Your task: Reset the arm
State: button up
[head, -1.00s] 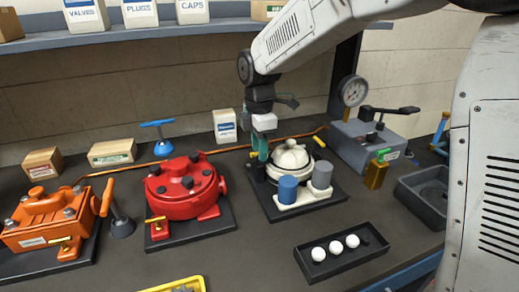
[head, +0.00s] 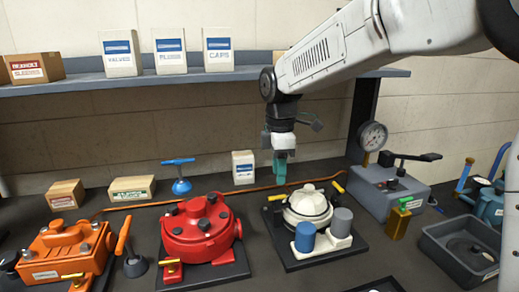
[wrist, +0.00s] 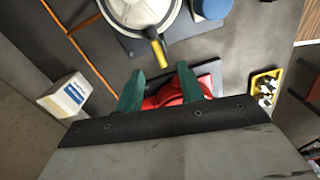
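My gripper (head: 280,175) hangs from my arm, pointing down, above and slightly behind the white motor (head: 308,205). Its two green fingers (wrist: 160,82) stand apart in the wrist view with nothing held between them. The white motor sits on a dark base plate with a blue cylinder (head: 305,236) and a grey cylinder (head: 341,222) in front. The red motor (head: 200,226) is to the left and shows beyond the fingers in the wrist view (wrist: 170,95). The orange motor (head: 68,248) stands at far left.
A shelf (head: 180,79) with several boxes runs along the back wall. A white box (head: 243,167) stands behind the motors. A grey unit with a gauge (head: 373,136) and a dark bin (head: 463,246) are at right. A yellow tray (wrist: 266,88) shows in the wrist view.

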jog(key=s+d+m, duration=0.6)
jog(key=s, duration=0.4)
jog(key=s+d+m+t, duration=0.1)
jog(key=s+d+m, duration=0.5)
jog(key=s, duration=0.5)
jog(key=s+d+m, duration=0.6)
jog(key=s, duration=0.4)
jog(key=shift+s+f+m, duration=0.2)
jog(key=shift+s+m, duration=0.1)
jog(key=shift+s, duration=0.05)
